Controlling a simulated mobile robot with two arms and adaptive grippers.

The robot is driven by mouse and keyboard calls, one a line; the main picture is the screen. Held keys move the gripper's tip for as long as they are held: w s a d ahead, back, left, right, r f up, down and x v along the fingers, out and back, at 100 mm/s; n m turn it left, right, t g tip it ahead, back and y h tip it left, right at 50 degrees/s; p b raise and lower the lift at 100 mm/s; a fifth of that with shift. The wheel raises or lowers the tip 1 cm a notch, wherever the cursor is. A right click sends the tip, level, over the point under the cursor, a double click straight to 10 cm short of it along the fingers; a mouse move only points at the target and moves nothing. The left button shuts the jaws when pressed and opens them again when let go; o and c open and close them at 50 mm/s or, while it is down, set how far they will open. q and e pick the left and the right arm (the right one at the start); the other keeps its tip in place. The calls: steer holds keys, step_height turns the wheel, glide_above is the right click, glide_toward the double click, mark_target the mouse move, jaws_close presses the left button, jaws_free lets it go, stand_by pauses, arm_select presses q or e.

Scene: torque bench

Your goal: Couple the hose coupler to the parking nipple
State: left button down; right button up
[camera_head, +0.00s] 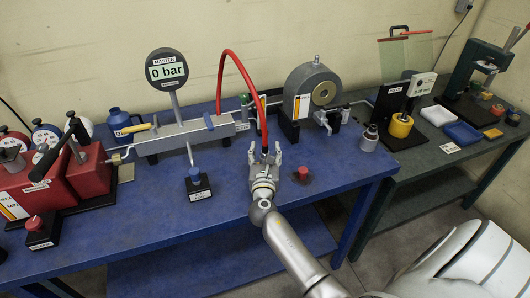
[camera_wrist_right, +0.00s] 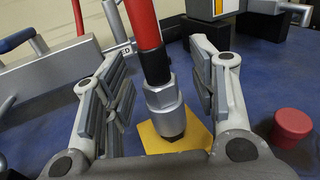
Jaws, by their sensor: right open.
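The hose coupler (camera_wrist_right: 163,105) is a silver-grey collar with a black sleeve at the lower end of the red hose (camera_head: 236,66). In the right wrist view it stands nearly upright over a yellow plate (camera_wrist_right: 185,140). My right gripper (camera_head: 265,157) is open, with one padded finger on each side of the coupler and gaps between. In the head view the gripper mostly hides the coupler. I cannot make out the parking nipple; whether the coupler's lower end sits on anything is unclear. My left gripper is not in view.
A red knob (camera_head: 303,174) stands just right of my right gripper. Behind are a grey gauge bar (camera_head: 180,138) and a round grey housing (camera_head: 312,92). A small black block (camera_head: 197,187) stands to the left. The blue bench front (camera_head: 150,208) is mostly clear.

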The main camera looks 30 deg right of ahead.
steer(key=v, duration=1.2)
